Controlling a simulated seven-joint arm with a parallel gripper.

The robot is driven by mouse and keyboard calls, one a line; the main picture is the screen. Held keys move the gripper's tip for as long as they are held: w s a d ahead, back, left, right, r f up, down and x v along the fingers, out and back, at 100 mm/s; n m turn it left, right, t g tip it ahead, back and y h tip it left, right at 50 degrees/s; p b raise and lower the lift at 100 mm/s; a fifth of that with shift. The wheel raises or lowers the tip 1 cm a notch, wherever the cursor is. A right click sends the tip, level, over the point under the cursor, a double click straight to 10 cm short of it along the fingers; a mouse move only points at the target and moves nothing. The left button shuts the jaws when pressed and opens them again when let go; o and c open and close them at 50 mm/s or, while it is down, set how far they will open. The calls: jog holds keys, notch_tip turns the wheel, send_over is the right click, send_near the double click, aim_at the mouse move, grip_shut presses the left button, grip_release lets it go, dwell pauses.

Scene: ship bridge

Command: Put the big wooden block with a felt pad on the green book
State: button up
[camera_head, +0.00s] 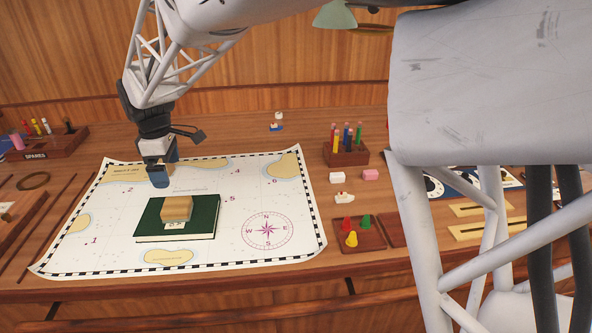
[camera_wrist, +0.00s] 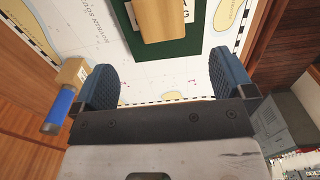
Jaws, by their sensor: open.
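The wooden block (camera_head: 177,208) rests on the green book (camera_head: 206,228), near the middle of its cover and partly over a white label. No felt pad shows on the faces I see. My gripper (camera_head: 158,178) is above the chart just beyond the book's far edge, empty and apart from the block. In the wrist view my gripper (camera_wrist: 165,78) has its two blue fingers wide apart with only chart between them. There the block (camera_wrist: 160,20) and the book (camera_wrist: 190,47) show at the top, cut off by the frame edge.
The book lies on a white sea chart (camera_head: 112,215). A spares rack (camera_head: 40,152) stands at left. The chart around the book is mostly clear.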

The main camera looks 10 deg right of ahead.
jog(key=s+d+r+m, duration=0.2)
jog(key=s+d+m, duration=0.15)
jog(key=d, duration=0.45)
jog(key=s+d+r+m+t, duration=0.15)
jog(key=s+d, duration=0.25)
jog(key=d, duration=0.4)
jog(key=s+d+r+m, duration=0.2)
jog(key=s+d+m, duration=0.1)
jog(key=d, duration=0.5)
jog(key=s+d+f+m, duration=0.2)
jog(key=s+d+m, duration=0.3)
jog(key=s+d, duration=0.3)
jog(key=s+d+f+m+t, duration=0.1)
jog(key=s+d+m, duration=0.4)
jog(key=s+d, duration=0.4)
jog(key=s, duration=0.3)
jog(key=shift+s+f, duration=0.25)
jog(key=shift+f, duration=0.1)
